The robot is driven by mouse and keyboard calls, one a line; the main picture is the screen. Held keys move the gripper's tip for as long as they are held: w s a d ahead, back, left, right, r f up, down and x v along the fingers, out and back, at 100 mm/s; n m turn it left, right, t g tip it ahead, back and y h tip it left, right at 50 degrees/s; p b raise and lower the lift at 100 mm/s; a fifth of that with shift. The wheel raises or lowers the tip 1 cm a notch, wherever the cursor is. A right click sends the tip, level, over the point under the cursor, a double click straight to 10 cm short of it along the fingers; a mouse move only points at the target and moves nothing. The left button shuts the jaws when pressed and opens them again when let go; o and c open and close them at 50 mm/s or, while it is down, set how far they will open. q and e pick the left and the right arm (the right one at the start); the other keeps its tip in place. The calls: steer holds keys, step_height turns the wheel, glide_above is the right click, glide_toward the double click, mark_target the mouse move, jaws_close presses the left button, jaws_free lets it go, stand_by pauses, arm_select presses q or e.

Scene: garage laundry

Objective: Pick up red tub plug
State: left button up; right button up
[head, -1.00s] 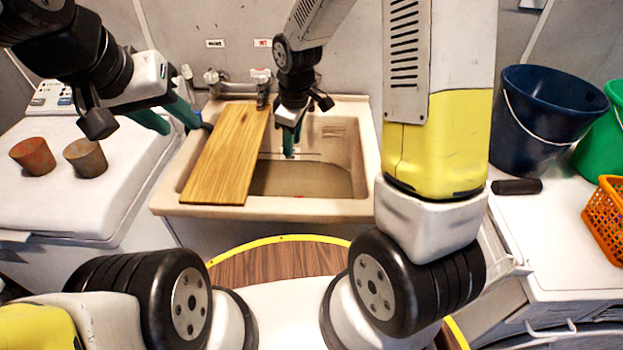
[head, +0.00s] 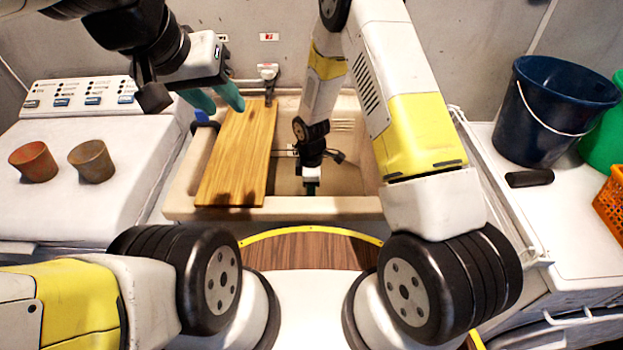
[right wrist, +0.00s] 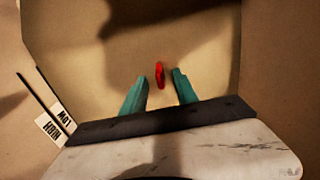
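The red tub plug (right wrist: 159,75) shows in the right wrist view, on the floor of the sink basin, ahead of and between my right fingertips. My right gripper (right wrist: 160,82) is open, with one teal finger on each side of the plug's line and a gap to each. In the head view my right gripper (head: 311,190) reaches down into the sink (head: 345,207); its fingertips are mostly hidden and the plug does not show. My left gripper (head: 215,102) is open and empty above the wooden board (head: 238,155) at the sink's left.
The board covers the sink's left part. Two brown pots (head: 34,162) stand on the washing machine at left.

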steer(key=shift+f, duration=0.85)
steer(key=shift+c, duration=0.3)
jaws_close()
stand_by(0.5)
